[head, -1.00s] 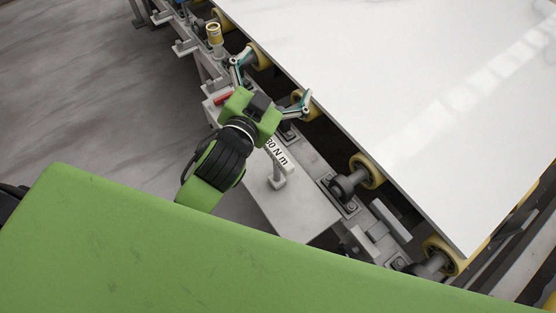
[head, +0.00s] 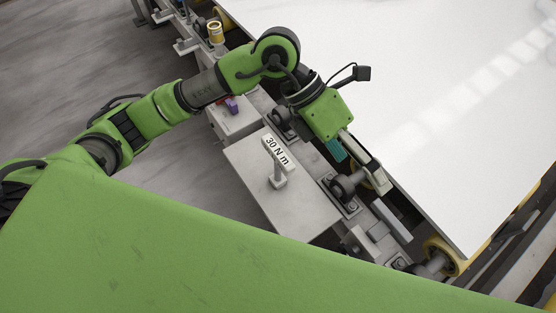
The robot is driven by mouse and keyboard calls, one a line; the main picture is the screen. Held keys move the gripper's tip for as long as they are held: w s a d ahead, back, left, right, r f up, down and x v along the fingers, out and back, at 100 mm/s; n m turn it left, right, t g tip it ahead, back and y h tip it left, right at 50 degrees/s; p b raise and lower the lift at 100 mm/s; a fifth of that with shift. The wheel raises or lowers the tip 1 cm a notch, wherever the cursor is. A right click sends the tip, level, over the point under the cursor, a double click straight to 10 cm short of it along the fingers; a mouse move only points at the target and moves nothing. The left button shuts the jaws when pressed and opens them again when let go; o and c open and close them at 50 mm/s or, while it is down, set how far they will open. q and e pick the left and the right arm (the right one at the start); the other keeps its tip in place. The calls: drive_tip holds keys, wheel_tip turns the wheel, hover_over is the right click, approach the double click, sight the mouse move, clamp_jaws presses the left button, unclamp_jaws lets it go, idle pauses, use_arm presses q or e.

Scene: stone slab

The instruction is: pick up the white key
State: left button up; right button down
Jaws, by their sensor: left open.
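The white key (head: 277,153) is a T-shaped piece with "30 N m" printed on its top bar. It stands upright on a grey plate (head: 262,197) in the middle of the head view. My left gripper (head: 358,166) is to the right of the key, beside the slab's edge and a roller, pointing down and to the right. Its fingers are apart with nothing between them, and it does not touch the key. My right gripper is not in view.
A large white slab (head: 460,90) lies on yellow-rimmed rollers (head: 441,256) at the right. A small purple and red object (head: 231,104) sits behind the key, partly hidden by my arm. A yellow-topped cylinder (head: 215,32) stands farther back. The plate around the key is clear.

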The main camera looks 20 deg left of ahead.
use_arm(q)
drive_tip(key=w+a+f+t+y, duration=0.1)
drive_tip(key=w+a+f+y, duration=0.15)
drive_tip(key=a, duration=0.25)
drive_tip(key=w+a+f+t+y, duration=0.1)
drive_tip(key=w+a+y, duration=0.2)
drive_tip(key=a, duration=0.2)
drive_tip(key=n+y, duration=0.1)
drive_tip(key=y, duration=0.2)
hover_over(278, 151)
drive_tip(key=shift+t, duration=0.3)
wheel_tip(278, 151, down, 8)
drive_tip(key=shift+s+f+p, duration=0.1)
drive_tip(key=shift+p, duration=0.95)
drive_tip(key=shift+f+p, duration=0.55)
drive_tip(key=shift+f, duration=0.05)
wheel_tip(278, 151, down, 4)
drive_tip(key=shift+r+p, duration=0.2)
drive_tip(key=shift+p, duration=0.5)
drive_tip(key=shift+f, duration=0.3)
drive_tip(key=shift+w, duration=0.2)
drive_tip(key=c, duration=1.5)
